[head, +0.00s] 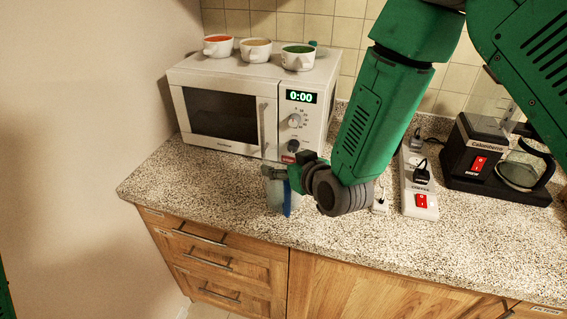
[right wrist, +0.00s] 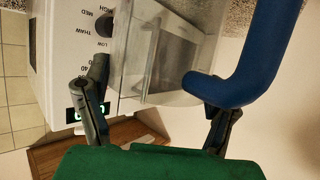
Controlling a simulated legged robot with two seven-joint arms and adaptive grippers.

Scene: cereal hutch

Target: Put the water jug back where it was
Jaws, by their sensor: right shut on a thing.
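The water jug (head: 274,197) is clear with a blue handle and is at the counter's front part, before the microwave. It is mostly hidden behind my right gripper (head: 281,174) in the head view. My right gripper is shut on the jug. In the right wrist view the clear jug (right wrist: 165,55) lies between the two fingers of the gripper (right wrist: 157,95), with its blue handle (right wrist: 262,60) to the right. I cannot tell whether the jug's base touches the counter. My left gripper is out of view.
A white microwave (head: 222,118) stands behind the jug with several cups on top. A power strip (head: 420,185) and a coffee maker (head: 478,160) stand to the right. The granite counter (head: 190,185) is clear at the left and along the front.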

